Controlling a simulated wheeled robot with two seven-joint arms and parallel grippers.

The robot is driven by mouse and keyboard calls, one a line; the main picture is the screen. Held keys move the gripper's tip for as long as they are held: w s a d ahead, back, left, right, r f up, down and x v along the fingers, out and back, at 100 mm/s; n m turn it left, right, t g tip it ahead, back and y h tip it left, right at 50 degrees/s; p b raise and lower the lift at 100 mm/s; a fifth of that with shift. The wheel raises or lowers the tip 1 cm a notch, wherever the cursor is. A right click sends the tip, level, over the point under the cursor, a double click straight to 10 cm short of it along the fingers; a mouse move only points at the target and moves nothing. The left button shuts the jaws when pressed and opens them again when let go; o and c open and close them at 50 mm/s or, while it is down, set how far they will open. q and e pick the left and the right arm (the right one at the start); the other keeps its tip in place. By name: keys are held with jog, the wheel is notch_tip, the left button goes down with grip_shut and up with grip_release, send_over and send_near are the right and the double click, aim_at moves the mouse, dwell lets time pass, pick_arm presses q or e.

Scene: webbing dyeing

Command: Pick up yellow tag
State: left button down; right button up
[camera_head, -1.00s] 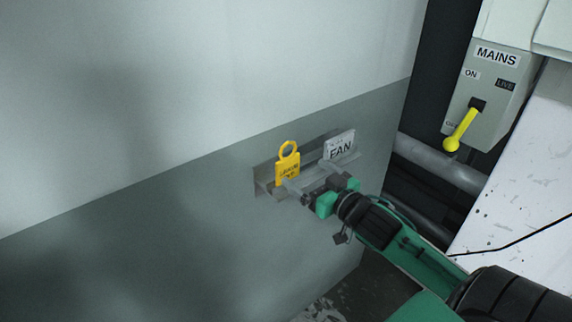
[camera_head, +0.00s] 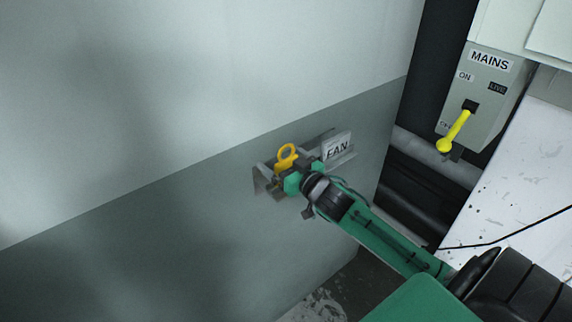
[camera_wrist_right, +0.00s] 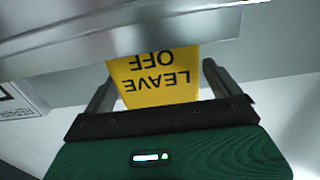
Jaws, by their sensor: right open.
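The yellow tag (camera_head: 286,156) stands in a small metal rack (camera_head: 262,181) on the wall. Its ring top shows in the head view, and its lower part is hidden by my right gripper (camera_head: 279,180). In the right wrist view the tag (camera_wrist_right: 155,80) reads "LEAVE OFF" upside down. It lies between the two fingers of my right gripper (camera_wrist_right: 158,88), which are open, with a gap visible on the right side. My left gripper is not in view.
A white "FAN" tag (camera_head: 337,147) stands in the same rack to the right of the yellow tag. A grey "MAINS" switch box (camera_head: 497,85) with a yellow lever (camera_head: 456,131) is at the upper right.

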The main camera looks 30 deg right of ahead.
jog(key=c, duration=1)
jog(key=shift+c, duration=0.2)
jog(key=shift+r, duration=0.15)
